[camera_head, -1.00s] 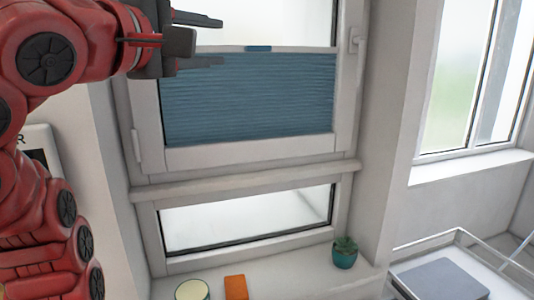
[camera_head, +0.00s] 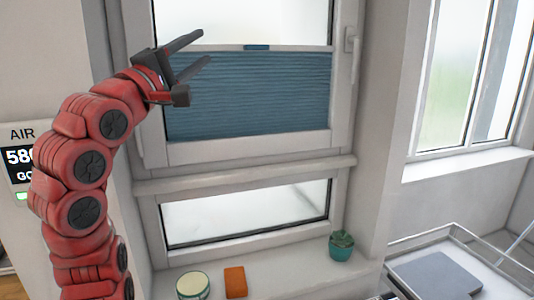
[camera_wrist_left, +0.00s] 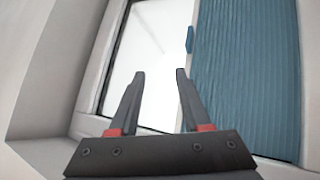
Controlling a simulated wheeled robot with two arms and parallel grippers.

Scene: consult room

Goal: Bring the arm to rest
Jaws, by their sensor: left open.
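My left arm (camera_head: 85,165) is red and rises at the left of the head view, bent over toward the window. My left gripper (camera_head: 206,48) is open and empty, in front of the upper window pane and the top of the blue pleated blind (camera_head: 250,95). In the left wrist view the two dark fingers of the left gripper (camera_wrist_left: 160,75) are spread apart with nothing between them. The blind (camera_wrist_left: 245,70) fills the right of that view, with its blue tab (camera_wrist_left: 190,39) near the fingertips. My right gripper is not in view.
A trolley with a rail (camera_head: 455,232) and a grey item (camera_head: 437,275) stands at the right. An air display (camera_head: 20,160) hangs on the left wall.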

